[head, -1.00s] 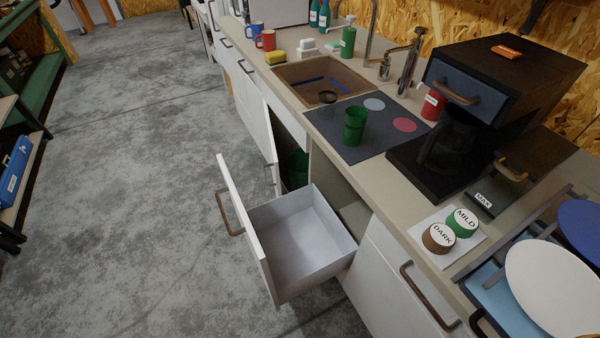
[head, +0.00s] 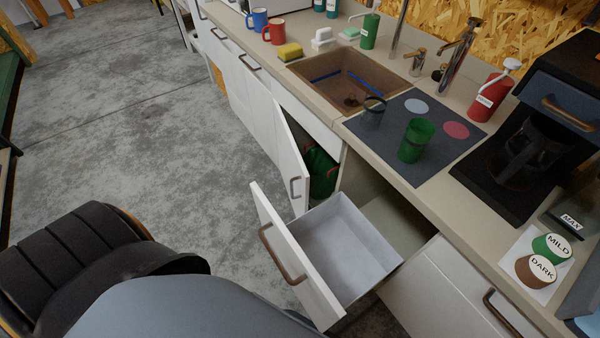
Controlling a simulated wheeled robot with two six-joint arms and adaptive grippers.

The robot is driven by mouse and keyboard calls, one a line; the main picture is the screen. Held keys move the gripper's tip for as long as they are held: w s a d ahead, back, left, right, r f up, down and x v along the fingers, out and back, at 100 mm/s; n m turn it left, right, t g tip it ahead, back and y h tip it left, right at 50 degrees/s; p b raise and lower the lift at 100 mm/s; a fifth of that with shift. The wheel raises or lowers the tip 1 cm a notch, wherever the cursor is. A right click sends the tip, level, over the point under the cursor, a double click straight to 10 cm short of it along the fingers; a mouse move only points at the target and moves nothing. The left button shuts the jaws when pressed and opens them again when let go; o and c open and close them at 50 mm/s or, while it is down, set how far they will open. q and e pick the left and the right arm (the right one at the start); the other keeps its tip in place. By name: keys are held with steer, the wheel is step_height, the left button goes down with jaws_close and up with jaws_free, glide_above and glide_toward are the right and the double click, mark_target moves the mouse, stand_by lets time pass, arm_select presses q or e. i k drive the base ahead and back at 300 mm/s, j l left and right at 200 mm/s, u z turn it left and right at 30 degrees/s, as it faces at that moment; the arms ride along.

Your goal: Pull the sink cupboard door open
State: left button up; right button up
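The sink cupboard door (head: 290,158) is a white panel below the sink (head: 345,78). It stands partly open, swung out from the counter front. Its brown handle (head: 293,187) is near the free edge. Behind it, a green thing (head: 320,172) shows inside the dark cupboard; the rest of the inside is hidden. Neither of my grippers is in view.
A white drawer (head: 345,245) is pulled out beside the door, its front (head: 290,262) jutting over the floor. Grey floor (head: 150,130) left of the cupboards is clear.

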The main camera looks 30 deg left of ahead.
mark_target(295, 174)
steer(key=j+z, duration=0.1)
steer(key=j, duration=0.95)
steer(key=j+z, duration=0.15)
steer(key=j, duration=0.9)
steer(key=j+z, duration=0.1)
steer(key=j, duration=0.95)
steer(key=k+j+z, duration=0.1)
steer(key=j, duration=0.9)
